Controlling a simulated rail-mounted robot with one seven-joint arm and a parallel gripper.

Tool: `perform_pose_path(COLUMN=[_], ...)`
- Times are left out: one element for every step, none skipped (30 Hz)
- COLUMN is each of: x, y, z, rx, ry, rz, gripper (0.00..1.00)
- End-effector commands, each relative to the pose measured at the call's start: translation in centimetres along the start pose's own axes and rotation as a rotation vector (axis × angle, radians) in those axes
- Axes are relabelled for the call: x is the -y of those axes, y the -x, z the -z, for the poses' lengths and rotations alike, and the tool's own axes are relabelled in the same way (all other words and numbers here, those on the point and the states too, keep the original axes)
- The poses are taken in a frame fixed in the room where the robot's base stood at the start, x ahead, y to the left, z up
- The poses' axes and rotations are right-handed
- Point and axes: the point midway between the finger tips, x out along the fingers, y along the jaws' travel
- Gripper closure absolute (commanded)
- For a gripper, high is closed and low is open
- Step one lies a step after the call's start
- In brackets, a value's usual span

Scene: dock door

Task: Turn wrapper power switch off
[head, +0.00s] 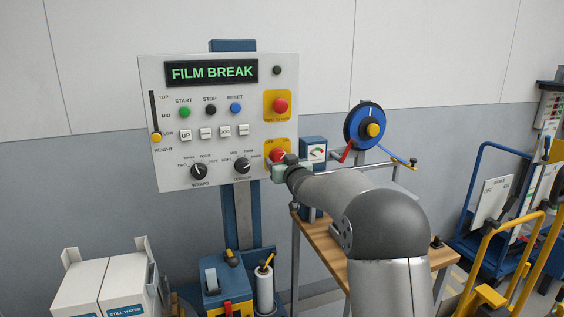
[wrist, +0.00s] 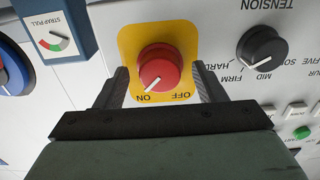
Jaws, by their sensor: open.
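The wrapper power switch is a red rotary knob (wrist: 161,68) on a yellow plate (wrist: 133,40) in the wrist view. The plate reads ON and OFF, and the picture shows the panel upside down. The knob's white pointer line aims at ON. My gripper (wrist: 160,76) is open, with one dark finger on each side of the knob. I cannot tell whether either finger touches it. In the head view the knob (head: 277,155) is partly hidden by my gripper (head: 281,167), at the panel's lower right corner.
The white control panel (head: 220,90) shows FILM BREAK on its display (head: 211,72). A red button (head: 280,105) sits above the switch. The black tension knob (wrist: 262,49) is close by. A strap-pull gauge (head: 316,153) and blue reel (head: 366,125) stand right of the panel.

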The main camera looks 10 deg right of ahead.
Motion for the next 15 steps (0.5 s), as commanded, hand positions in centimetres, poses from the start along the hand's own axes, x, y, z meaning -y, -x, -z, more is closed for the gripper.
perform_pose_path(x=[-0.01,-0.01,-0.01,-0.01,-0.01,-0.01,-0.01,-0.01,-0.01,-0.01,-0.01,-0.01,-0.01,0.0,0.0], y=[0.01,0.02,0.02,0.02,0.03,0.03,0.03,0.03,0.04,0.04,0.04,0.04,0.04,0.04,0.04], z=[-0.02,-0.02,-0.02,-0.02,-0.03,-0.02,-0.02,-0.02,-0.03,-0.03,-0.03,-0.04,-0.05,-0.07,-0.09], rx=[0.0,0.0,0.0,0.0,0.0,0.0,0.0,0.0,0.0,0.0,0.0,0.0,0.0,0.0,0.0], ry=[0.0,0.0,0.0,0.0,0.0,0.0,0.0,0.0,0.0,0.0,0.0,0.001,0.003,0.005,0.01], rz=[0.0,0.0,0.0,0.0,0.0,0.0,0.0,0.0,0.0,0.0,0.0,0.0,0.0,0.0,0.0], gripper=[0.36,0.36,0.39,0.48,0.56,0.67,0.75,0.81,0.81,0.81,0.81,0.81,0.81,0.81,0.81])
